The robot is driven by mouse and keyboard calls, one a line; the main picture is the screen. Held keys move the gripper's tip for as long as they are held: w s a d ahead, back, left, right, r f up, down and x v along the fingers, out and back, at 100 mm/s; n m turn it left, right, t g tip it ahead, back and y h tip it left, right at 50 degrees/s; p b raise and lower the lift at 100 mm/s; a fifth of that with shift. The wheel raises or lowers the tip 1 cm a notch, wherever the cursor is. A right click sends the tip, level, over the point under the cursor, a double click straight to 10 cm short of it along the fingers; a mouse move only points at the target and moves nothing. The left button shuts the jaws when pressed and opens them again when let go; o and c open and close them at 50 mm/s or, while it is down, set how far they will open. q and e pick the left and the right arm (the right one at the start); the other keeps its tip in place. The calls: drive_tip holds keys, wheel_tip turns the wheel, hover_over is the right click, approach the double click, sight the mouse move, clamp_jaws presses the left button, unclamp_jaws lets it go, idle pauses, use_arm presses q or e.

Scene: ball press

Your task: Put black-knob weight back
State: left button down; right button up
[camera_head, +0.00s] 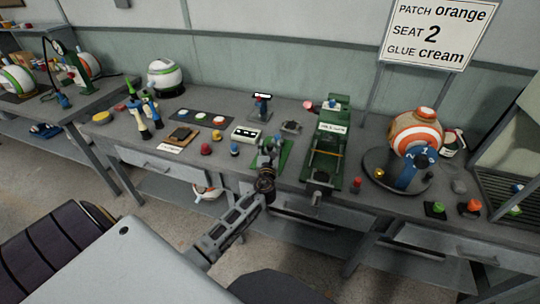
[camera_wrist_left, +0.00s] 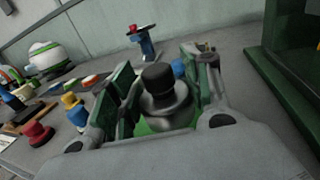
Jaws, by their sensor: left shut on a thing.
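The black-knob weight (camera_wrist_left: 165,95) is a grey metal body with a black knob, seen between the fingers of my left gripper (camera_wrist_left: 160,85) in the left wrist view. The gripper is shut on it. In the head view my left gripper (camera_head: 268,160) is at the front of the bench, over a small green stand (camera_head: 286,152). Green also shows beneath the weight in the wrist view; I cannot tell whether the weight touches it. The gripper mostly hides the weight in the head view. My right gripper is not in view.
Red (camera_head: 206,149), yellow (camera_head: 217,135) and blue (camera_head: 235,150) knobbed pieces stand left of the gripper. The green press (camera_head: 327,150) stands close to the right. A striped ball (camera_head: 416,132) sits further right. A small blue stand (camera_head: 261,106) is behind.

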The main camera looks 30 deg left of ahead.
use_arm(q)
wheel_tip(320, 180, down, 3)
drive_tip(key=shift+r+b, duration=0.15)
drive_tip(key=shift+b, duration=0.3)
drive_tip(key=shift+f, duration=0.5)
drive_tip(key=shift+b, duration=0.3)
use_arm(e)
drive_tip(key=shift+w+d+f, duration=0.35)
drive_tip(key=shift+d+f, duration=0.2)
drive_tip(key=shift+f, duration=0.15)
use_arm(q)
drive_tip(key=shift+f, duration=0.4)
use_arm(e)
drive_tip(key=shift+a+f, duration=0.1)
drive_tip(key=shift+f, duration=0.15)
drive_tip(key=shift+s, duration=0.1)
use_arm(q)
drive_tip(key=c, duration=0.7)
unclamp_jaws()
drive_tip(key=shift+f, duration=0.1)
